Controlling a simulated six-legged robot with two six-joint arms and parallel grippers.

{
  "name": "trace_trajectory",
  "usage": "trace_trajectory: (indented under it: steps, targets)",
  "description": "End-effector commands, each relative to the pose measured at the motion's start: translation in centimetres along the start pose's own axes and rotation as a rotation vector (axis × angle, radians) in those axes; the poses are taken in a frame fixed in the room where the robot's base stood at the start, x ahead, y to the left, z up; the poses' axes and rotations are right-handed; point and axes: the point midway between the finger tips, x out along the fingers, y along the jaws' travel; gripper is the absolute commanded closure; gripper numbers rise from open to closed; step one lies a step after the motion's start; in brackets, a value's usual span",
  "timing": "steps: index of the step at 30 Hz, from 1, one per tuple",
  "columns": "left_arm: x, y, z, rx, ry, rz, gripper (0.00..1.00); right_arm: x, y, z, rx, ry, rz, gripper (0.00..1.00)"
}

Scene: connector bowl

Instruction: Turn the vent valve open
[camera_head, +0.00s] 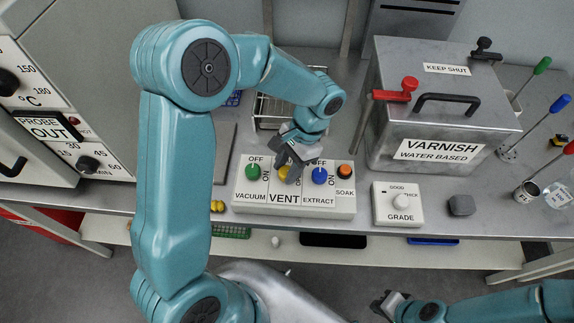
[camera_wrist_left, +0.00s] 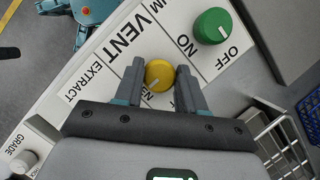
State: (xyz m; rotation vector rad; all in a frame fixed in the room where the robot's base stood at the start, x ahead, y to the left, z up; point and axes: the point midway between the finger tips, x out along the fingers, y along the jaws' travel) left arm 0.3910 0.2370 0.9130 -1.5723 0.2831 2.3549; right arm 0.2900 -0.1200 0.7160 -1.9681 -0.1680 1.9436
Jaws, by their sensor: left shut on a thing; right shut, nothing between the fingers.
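The vent valve is a yellow knob (camera_head: 284,172) on the panel's VENT section, between a green VACUUM knob (camera_head: 252,171) and a blue EXTRACT knob (camera_head: 320,175). My left gripper (camera_head: 290,165) reaches down over it and partly hides it. In the left wrist view the yellow knob (camera_wrist_left: 159,74) sits between the two fingers, and the gripper (camera_wrist_left: 160,70) is shut on it. A short white mark shows on the knob's lower left there. My right gripper (camera_head: 388,303) is shut and empty at the bottom, away from the panel.
An orange SOAK button (camera_head: 345,170) is at the panel's right end. A GRADE dial box (camera_head: 400,203), a grey block (camera_head: 462,205) and a metal VARNISH tank (camera_head: 440,110) stand to the right. A wire basket (camera_head: 275,110) is behind the panel.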

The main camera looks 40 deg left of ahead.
Motion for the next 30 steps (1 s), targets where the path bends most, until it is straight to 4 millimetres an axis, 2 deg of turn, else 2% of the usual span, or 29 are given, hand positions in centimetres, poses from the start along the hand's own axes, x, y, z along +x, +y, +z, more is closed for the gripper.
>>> trace_trajectory:
  steps: [12,13,15,25,30]
  targets:
    - [-0.1,0.0,-0.1,0.008,0.007,-0.005,0.91,0.0,0.0,0.0,0.0,0.0,0.0,1.0]
    - [-0.1,0.0,-0.1,0.008,0.007,-0.005,0.54,0.0,0.0,0.0,0.0,0.0,0.0,1.0]
    - [-0.1,0.0,-0.1,0.007,0.006,-0.004,0.35,0.0,0.0,0.0,0.0,0.0,0.0,1.0]
    - [-0.3,0.0,-0.1,0.006,0.004,-0.003,0.35,0.0,0.0,0.0,0.0,0.0,0.0,1.0]
    - [-2.8,0.0,-0.2,0.005,0.009,-0.005,0.35,0.1,0.0,0.0,0.0,0.0,0.0,1.0]
